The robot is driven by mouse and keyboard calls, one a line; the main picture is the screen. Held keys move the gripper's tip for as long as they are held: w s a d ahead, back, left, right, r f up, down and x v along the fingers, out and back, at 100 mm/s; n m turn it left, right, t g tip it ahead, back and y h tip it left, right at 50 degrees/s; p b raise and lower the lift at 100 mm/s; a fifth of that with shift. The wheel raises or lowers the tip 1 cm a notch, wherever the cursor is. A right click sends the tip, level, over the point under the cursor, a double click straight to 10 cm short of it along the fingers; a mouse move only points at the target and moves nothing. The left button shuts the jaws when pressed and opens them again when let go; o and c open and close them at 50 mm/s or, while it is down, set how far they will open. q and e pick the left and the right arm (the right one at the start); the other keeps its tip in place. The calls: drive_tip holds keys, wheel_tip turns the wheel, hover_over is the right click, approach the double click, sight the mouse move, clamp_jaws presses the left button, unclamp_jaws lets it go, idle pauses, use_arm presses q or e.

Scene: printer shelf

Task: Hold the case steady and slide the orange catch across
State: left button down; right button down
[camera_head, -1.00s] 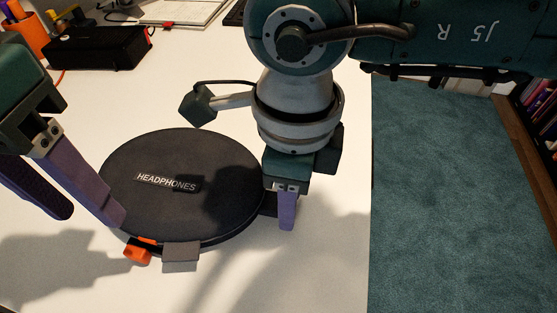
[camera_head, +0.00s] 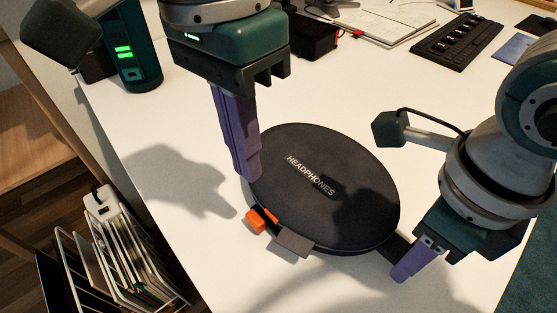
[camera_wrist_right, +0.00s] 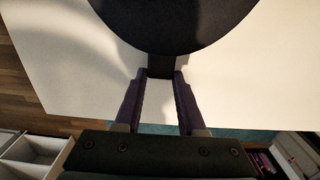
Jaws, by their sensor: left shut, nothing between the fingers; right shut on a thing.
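The round black headphones case (camera_head: 340,205) lies flat on the white table, lettered "HEADPHONES". It also shows at the top of the right wrist view (camera_wrist_right: 175,22). The orange catch (camera_head: 257,220) is at its near-left rim, beside a grey tab (camera_head: 293,243). My left gripper (camera_head: 248,177) is shut and empty, its purple fingers pointing down at the case's left rim, above the catch. Whether they touch the case I cannot tell. My right gripper (camera_head: 402,272) is shut on the dark tab at the case's right side; the tab shows between its fingers in the wrist view (camera_wrist_right: 160,66).
A dark cylinder with green lights (camera_head: 133,60) stands at the back left. A black box (camera_head: 312,38), clipboard (camera_head: 395,22) and keyboard (camera_head: 458,40) are at the back. A wire rack of papers (camera_head: 125,255) stands beyond the left table edge. The table left of the case is clear.

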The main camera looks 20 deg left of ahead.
use_arm(q)
drive_tip(key=h, duration=0.1)
drive_tip(key=m+h, duration=0.2)
drive_tip(key=h, duration=0.1)
approach(256, 222)
drive_tip(key=w+a, duration=0.2)
drive_tip(key=a+t+h, duration=0.1)
drive_tip(key=a+h, duration=0.1)
drive_tip(key=a, duration=0.5)
drive_tip(key=shift+w+a+m+h, duration=0.2)
drive_tip(key=shift+w+m+h, duration=0.1)
drive_tip(key=shift+w, duration=0.1)
drive_tip(key=shift+r, duration=0.1)
drive_tip(key=x, duration=1)
drive_tip(key=shift+w+d, duration=0.1)
drive_tip(key=shift+d, duration=0.1)
drive_tip(key=shift+s+d, duration=0.9)
drive_tip(key=shift+d, duration=0.35)
drive_tip(key=shift+s+d, duration=0.15)
drive_tip(key=shift+d, duration=0.15)
